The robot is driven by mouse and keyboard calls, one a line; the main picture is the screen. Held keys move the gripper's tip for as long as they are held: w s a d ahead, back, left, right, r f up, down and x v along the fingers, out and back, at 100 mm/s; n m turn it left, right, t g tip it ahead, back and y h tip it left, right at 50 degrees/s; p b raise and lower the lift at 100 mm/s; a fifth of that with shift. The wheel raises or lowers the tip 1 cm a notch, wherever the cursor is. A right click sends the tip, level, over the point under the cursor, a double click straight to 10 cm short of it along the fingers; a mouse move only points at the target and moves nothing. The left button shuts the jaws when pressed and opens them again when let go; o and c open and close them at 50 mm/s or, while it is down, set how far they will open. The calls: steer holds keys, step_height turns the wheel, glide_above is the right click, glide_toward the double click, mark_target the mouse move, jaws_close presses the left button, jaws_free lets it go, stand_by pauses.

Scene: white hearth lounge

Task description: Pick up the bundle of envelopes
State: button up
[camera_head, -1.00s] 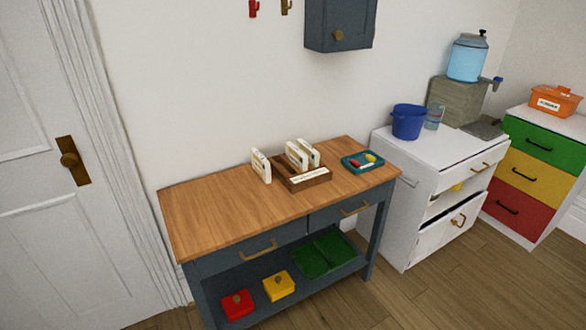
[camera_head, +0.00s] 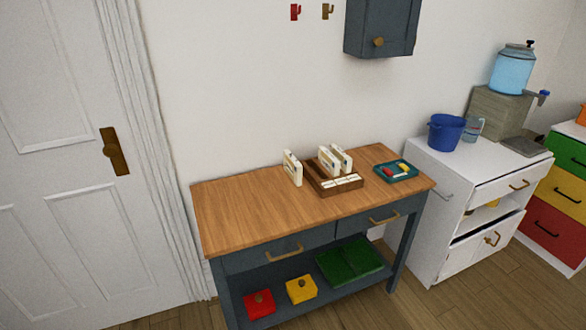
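White envelope bundles stand upright on the wooden-topped table (camera_head: 240,205). One bundle (camera_head: 292,168) stands on the tabletop just left of a brown wooden sorter (camera_head: 325,188). Two more bundles, a front one (camera_head: 327,161) and one beside it (camera_head: 342,158), stand in the sorter side by side. The sorter has a pale label strip on its front, too small to read. My gripper is not in view.
A teal tray (camera_head: 396,171) with small red and yellow items lies right of the sorter. A blue-grey wall cabinet (camera_head: 380,28) hangs above. The tabletop's left half is clear. A white cabinet (camera_head: 470,180) with a blue bucket (camera_head: 445,132) stands at right.

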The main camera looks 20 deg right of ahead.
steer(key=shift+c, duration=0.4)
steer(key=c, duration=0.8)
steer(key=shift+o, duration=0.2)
